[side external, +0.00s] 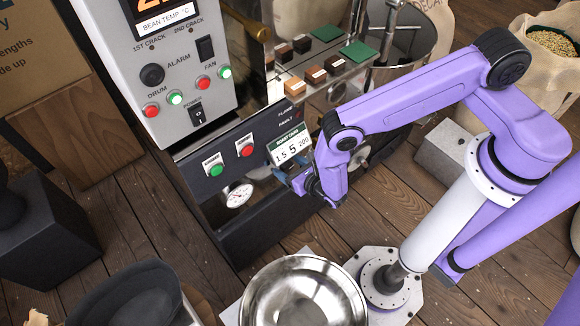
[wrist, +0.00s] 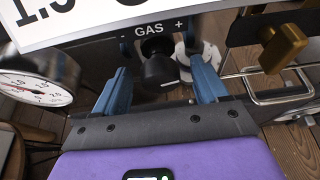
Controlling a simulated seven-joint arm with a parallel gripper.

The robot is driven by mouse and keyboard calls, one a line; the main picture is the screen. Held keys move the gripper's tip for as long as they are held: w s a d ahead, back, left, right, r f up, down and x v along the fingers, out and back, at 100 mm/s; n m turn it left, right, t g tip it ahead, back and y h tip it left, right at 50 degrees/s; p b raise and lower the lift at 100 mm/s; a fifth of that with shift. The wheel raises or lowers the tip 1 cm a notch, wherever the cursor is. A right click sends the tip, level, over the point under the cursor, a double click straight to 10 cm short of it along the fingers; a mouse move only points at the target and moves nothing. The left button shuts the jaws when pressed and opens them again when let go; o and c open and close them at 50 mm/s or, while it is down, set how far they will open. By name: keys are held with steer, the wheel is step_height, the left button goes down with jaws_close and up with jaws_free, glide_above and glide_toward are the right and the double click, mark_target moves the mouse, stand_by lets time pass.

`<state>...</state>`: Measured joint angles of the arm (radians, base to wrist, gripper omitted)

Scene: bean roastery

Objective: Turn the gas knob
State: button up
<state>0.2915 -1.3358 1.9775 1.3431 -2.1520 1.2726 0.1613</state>
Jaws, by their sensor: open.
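The black gas knob (wrist: 160,70) sits under the panel label "GAS" with minus and plus marks in the wrist view. My gripper (wrist: 157,64) has its two blue fingers apart, one to the left and one to the right of the knob. Whether either finger touches the knob I cannot tell. In the side view my gripper (side external: 296,182) is at the front of the roaster, just below the roast card. The knob is hidden there by my gripper and the card.
A roast card (side external: 290,147) hangs close above my gripper. A round pressure gauge (side external: 238,195) is to the left, below green and red buttons. A brass-coloured handle (wrist: 282,46) is at the right in the wrist view. A steel bowl (side external: 303,296) stands below.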

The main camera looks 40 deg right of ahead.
steer(key=c, duration=1.1)
steer(key=shift+o, duration=0.2)
steer(key=shift+d+m+y, duration=0.2)
steer(key=shift+m+y, duration=0.9)
steer(key=shift+m, duration=0.5)
steer(key=o, duration=1.1)
steer(key=shift+c, duration=0.2)
steer(key=v, duration=1.2)
